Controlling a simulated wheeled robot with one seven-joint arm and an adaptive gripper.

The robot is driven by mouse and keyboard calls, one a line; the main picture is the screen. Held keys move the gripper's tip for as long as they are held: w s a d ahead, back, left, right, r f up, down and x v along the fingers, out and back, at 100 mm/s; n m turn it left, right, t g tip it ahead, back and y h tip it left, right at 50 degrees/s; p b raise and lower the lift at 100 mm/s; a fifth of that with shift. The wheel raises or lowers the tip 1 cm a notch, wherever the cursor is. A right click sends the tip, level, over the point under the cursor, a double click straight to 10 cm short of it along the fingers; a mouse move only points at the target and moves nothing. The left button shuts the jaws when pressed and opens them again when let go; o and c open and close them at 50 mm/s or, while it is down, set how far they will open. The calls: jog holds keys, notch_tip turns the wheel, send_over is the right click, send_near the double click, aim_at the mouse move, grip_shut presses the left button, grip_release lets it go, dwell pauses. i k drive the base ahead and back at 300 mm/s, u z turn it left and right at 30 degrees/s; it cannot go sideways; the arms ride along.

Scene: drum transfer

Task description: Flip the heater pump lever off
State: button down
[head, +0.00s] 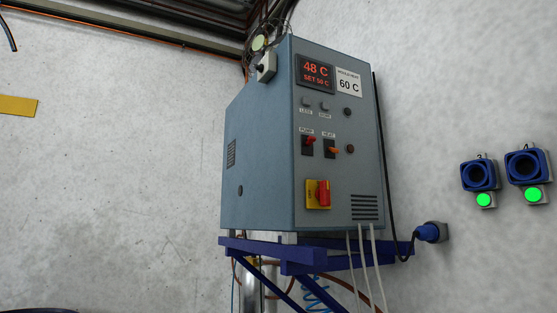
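The heater control box (262,150) is a blue-grey cabinet mounted on a blue bracket in the head view. On its front face, the pump lever (310,140) has a red tip and sits on a black plate under a "PUMP" label. The lever looks tilted up and to the right; I cannot read its on/off marks. To its right is the heat lever (333,150), with an orange tip, on a similar black plate. The display (315,72) reads 48 C, SET 50 C. My gripper is not in view.
A red rotary switch on a yellow plate (318,194) sits below the levers. Cables hang under the box over the blue bracket (270,247). Blue wall sockets (479,175) with green lights are at the right. The space before the box's front looks clear.

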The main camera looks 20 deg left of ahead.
aim_at(311, 139)
jog(key=k, duration=1)
jog(key=u, duration=1.95)
jog(key=i, duration=1.15)
jog(key=z, duration=2.2)
